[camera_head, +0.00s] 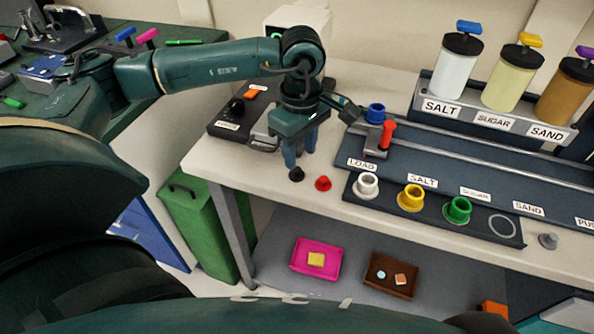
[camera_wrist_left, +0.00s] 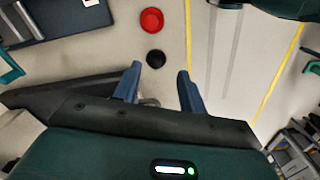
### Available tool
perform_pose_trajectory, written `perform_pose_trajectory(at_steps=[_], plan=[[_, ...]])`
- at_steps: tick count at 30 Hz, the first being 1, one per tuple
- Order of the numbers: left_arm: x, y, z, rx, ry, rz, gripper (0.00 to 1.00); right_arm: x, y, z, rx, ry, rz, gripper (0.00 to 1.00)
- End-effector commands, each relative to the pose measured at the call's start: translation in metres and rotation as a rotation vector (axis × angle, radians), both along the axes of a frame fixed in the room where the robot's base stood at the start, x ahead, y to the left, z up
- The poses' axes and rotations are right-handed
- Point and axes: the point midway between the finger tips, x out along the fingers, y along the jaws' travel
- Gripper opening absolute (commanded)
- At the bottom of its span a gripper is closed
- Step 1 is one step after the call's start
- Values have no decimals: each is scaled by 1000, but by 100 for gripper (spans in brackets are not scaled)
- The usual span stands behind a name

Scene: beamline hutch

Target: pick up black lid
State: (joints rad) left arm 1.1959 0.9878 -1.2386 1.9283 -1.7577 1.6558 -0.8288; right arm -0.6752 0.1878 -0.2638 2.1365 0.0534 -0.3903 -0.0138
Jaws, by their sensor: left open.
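The black lid (camera_head: 297,174) is a small dark round piece on the white bench top, near its front edge. In the left wrist view the black lid (camera_wrist_left: 155,57) lies just beyond my fingertips, roughly between their lines. My left gripper (camera_head: 300,160) points down behind and above the lid, its blue fingers open and empty. In the left wrist view the gripper (camera_wrist_left: 160,75) shows its two fingers apart, with the lid not between them. A red lid (camera_head: 323,183) lies right of the black one. My right gripper does not show clearly in either view.
A dark rack (camera_head: 430,217) with white, yellow and green cups stands to the right. A loading station with a blue cup (camera_head: 375,112) and red handle (camera_head: 387,134) is close behind. A dark device (camera_head: 236,120) sits to the left. A shelf with pink tray (camera_head: 300,268) is below.

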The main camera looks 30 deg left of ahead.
Motion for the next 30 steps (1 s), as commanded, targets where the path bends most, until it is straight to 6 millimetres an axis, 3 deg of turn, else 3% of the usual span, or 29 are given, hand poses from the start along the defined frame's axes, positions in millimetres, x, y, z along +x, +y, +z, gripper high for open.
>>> perform_pose_trajectory(at_steps=[5, 15, 23, 30], plan=[[1, 2, -11, -1, 3, 2, 41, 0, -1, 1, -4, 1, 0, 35], [5, 11, -55, -1, 3, 0, 41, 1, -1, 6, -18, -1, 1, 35], [5, 11, -58, -1, 0, 0, 41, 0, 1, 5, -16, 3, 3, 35], [6, 10, -58, -2, 0, 0, 23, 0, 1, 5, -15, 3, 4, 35]])
